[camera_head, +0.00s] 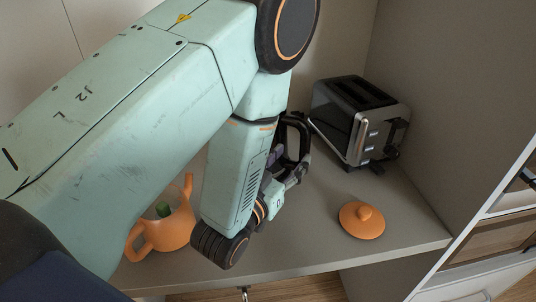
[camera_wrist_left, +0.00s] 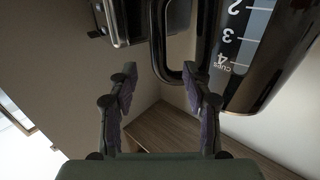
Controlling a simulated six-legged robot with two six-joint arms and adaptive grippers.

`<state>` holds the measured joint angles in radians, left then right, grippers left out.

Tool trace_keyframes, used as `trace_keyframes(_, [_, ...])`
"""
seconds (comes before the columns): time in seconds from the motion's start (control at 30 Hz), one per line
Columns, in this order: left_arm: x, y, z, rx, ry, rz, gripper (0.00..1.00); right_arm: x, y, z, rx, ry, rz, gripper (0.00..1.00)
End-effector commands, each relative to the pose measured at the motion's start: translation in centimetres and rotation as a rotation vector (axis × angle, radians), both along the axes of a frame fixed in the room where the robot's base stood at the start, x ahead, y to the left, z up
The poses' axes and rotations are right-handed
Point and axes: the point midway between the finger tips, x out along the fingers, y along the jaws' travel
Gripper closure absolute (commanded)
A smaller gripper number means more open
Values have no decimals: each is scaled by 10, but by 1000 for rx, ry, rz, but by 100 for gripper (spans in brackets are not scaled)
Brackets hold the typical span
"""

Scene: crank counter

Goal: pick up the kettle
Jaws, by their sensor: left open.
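A dark kettle with white cup marks (camera_wrist_left: 252,50) shows at the upper right of the left wrist view, its black loop handle (camera_wrist_left: 160,50) hanging near the middle. In the head view only its black handle (camera_head: 303,130) shows clearly; my left arm hides the body. My left gripper (camera_head: 287,163) is open beside the handle. In the left wrist view its two fingers (camera_wrist_left: 160,80) stand apart, with the lower part of the handle at the gap between the tips. I cannot tell whether they touch it. My right gripper is not in view.
A black and silver toaster (camera_head: 358,118) stands right of the handle on the grey counter (camera_head: 320,235). An orange lid (camera_head: 362,220) lies near the front edge. An orange teapot (camera_head: 170,232) with something green inside is partly hidden behind my left arm. A wall closes the right side.

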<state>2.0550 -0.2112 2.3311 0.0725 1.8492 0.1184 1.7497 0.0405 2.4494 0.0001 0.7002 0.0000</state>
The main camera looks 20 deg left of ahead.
Motion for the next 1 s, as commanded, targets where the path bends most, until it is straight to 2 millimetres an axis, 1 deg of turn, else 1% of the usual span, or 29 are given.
trace_keyframes(0.1, [3,-1,-2,0,-2,0,51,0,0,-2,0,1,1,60])
trace_keyframes(0.27, [18,-3,0,0,-2,-1,51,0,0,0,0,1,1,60])
trace_keyframes(0.37, [29,-4,1,0,-2,-1,51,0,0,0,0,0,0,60])
trace_keyframes(0.53, [55,-7,6,0,-4,0,51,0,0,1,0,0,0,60])
trace_keyframes(0.6, [64,-8,4,0,-3,0,51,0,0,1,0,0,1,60])
trace_keyframes(0.7, [74,-9,4,0,-1,0,51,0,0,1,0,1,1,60])
trace_keyframes(0.97, [78,-10,4,1,1,0,51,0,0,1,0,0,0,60])
trace_keyframes(1.0, [78,-10,4,1,1,0,52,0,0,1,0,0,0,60])
